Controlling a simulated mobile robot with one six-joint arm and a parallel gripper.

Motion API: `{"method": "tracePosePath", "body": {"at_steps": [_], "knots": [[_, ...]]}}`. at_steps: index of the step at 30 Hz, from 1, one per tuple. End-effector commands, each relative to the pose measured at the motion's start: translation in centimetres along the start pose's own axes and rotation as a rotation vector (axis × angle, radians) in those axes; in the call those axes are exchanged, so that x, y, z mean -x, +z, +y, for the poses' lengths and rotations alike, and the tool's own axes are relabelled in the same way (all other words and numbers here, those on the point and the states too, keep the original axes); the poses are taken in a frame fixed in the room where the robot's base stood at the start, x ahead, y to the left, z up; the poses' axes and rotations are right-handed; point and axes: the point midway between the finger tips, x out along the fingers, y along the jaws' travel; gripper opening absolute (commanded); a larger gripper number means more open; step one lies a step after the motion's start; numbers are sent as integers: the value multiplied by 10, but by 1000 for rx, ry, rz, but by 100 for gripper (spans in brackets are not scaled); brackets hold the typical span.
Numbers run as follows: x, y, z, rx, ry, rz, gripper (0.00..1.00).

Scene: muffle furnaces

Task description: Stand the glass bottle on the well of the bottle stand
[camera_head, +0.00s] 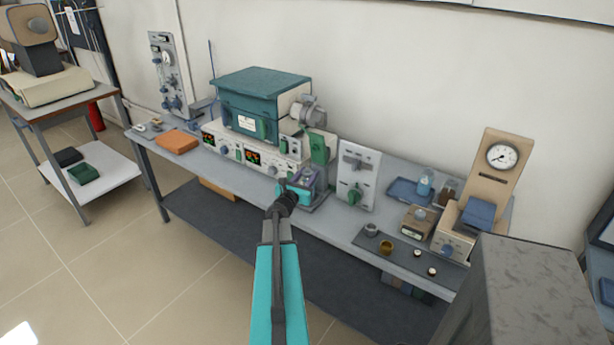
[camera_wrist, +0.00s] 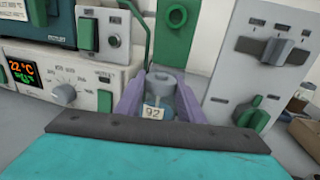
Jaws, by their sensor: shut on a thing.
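My gripper (camera_head: 304,178) is over the middle of the bench, in front of the instruments. In the wrist view its two purple fingers (camera_wrist: 158,104) are shut on the glass bottle (camera_wrist: 163,86), one finger on each side. The bottle has a grey round top, a bluish body and a white label reading 92. It looks upright. Its lower part is hidden behind the teal gripper body, so I cannot tell whether its base touches anything. I cannot clearly make out the bottle stand or its well; a grey block (camera_head: 322,201) shows partly just below my gripper.
The furnace (camera_head: 262,100) sits on control units with lit displays (camera_head: 252,156) behind my gripper. A panel with a green knob (camera_head: 358,178) stands right.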

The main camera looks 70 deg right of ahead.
Motion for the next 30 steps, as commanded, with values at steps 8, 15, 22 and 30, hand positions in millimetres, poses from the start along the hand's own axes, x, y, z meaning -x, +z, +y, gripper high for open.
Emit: {"method": "tracePosePath", "body": {"at_steps": [8, 15, 22, 30], "knots": [[0, -8, 0, 1, 0, -1, 0], [0, -8, 0, 1, 0, -1, 0], [0, -8, 0, 1, 0, -1, 57], [0, -9, 1, 0, 1, 1, 57]]}}
